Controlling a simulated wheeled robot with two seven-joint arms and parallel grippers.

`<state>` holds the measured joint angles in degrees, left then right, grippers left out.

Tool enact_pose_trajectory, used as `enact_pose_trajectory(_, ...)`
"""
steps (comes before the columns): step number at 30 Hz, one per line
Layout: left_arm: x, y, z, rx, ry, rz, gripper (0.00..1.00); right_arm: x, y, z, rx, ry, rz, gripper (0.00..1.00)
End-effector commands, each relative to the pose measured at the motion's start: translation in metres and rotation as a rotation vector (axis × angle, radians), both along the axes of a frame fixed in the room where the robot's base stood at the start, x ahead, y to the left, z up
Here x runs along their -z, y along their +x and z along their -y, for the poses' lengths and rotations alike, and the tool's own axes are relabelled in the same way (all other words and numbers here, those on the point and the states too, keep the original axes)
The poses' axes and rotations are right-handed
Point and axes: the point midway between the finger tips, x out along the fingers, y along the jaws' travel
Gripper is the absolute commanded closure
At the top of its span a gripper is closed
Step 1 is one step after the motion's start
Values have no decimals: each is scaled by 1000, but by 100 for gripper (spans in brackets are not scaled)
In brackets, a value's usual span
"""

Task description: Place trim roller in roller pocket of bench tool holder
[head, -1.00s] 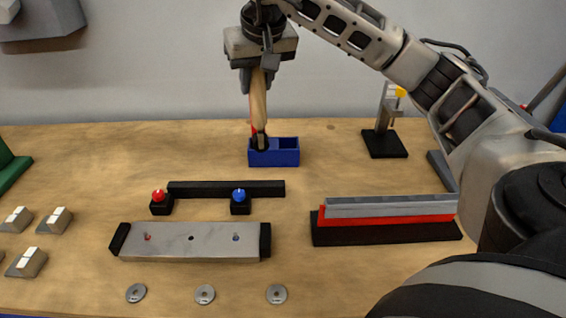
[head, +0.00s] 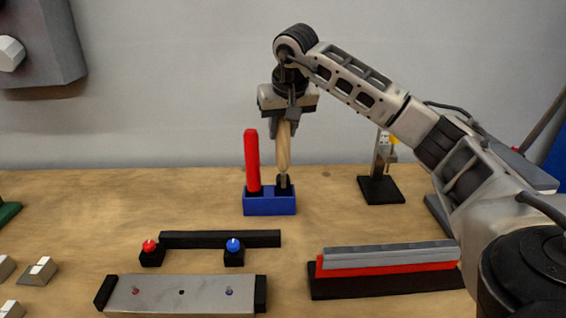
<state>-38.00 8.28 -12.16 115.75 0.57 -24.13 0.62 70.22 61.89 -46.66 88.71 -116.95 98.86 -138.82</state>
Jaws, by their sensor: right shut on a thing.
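The trim roller (head: 283,150) has a light wooden handle and a dark roller at its lower end. My right gripper (head: 284,122) is shut on the top of its handle and holds it upright. The roller end is at the right pocket of the blue bench tool holder (head: 269,206). The holder's front wall hides how deep it sits. A red-handled tool (head: 252,160) stands upright in the left pocket. My left gripper is not in view.
A black bar (head: 220,239) with a red knob (head: 150,246) and a blue knob (head: 233,246) lies in front. A grey metal plate (head: 182,294) is nearer. A grey and red strip on a black base (head: 388,259) lies right. A black-based stand (head: 380,190) is back right.

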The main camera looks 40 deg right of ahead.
Motion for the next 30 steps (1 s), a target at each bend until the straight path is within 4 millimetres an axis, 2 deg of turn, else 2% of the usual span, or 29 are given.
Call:
enact_pose_trajectory(7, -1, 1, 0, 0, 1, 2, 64, 32, -1, 0, 0, 0, -1, 96)
enact_pose_trajectory(12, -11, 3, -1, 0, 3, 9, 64, 48, 0, 0, 0, 0, 1, 96)
enact_pose_trajectory(25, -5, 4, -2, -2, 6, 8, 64, 56, 0, 0, -1, 0, 4, 96)
enact_pose_trajectory(26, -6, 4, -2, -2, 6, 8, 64, 56, 0, 0, 0, 0, 2, 62)
enact_pose_trajectory(27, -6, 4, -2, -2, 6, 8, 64, 56, 0, 0, 0, 0, 2, 51)
enact_pose_trajectory(30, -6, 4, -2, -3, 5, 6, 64, 56, 0, 0, 0, 0, 1, 48)
